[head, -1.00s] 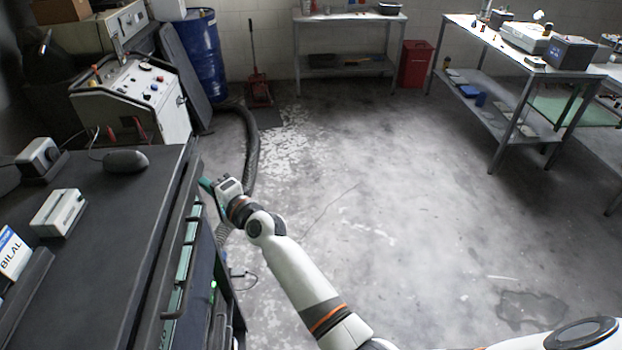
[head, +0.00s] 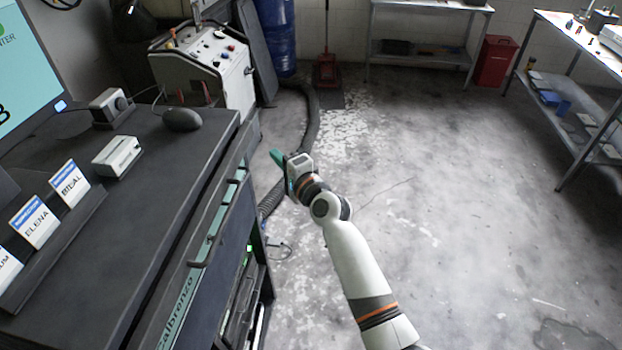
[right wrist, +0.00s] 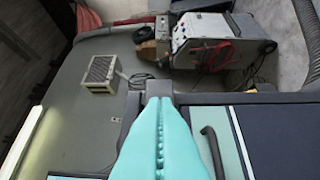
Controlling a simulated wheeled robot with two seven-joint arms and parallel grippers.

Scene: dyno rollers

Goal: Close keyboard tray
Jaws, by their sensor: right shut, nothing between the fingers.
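A dark cabinet (head: 150,235) stands at the left in the head view. Along its front edge runs a teal strip with lettering and a dark bar handle (head: 207,245); I take this front to be the keyboard tray, but no keyboard is visible and I cannot tell how far out it stands. My right gripper (head: 278,158), with teal fingers, is beyond the cabinet's far front corner, apart from it in the head view. In the right wrist view its fingers (right wrist: 158,103) are shut together and empty, with the teal strip and a curved handle (right wrist: 213,150) to their right. My left gripper is not in view.
On the cabinet top are a mouse (head: 182,120), a small white device (head: 117,156) and name cards (head: 69,183). A control console (head: 205,65) and a black hose (head: 312,120) are behind. The floor (head: 450,200) to the right is open.

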